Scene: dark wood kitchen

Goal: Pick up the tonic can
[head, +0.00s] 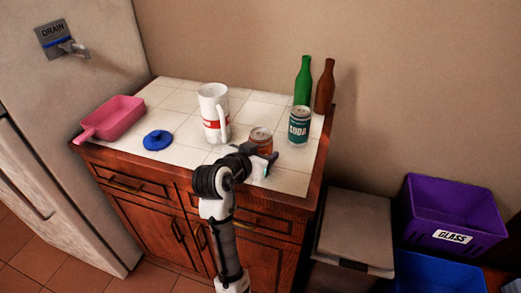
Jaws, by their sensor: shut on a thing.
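An orange-brown can (261,137) with a silver top stands near the front right of the tiled counter. Its label cannot be read, so I cannot confirm that it says tonic. My gripper (264,158) reaches over the counter front and is shut on this can, hiding its lower part. I cannot tell whether the can touches the counter. A teal can (299,127) marked SODA stands behind and to the right, apart from my gripper.
A white and red pitcher (213,108) stands left of the cans. Green (303,83) and brown (324,88) bottles stand at the back right. A blue lid (157,140) and pink pan (112,115) lie left. A purple GLASS bin (455,215) is right of the cabinet.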

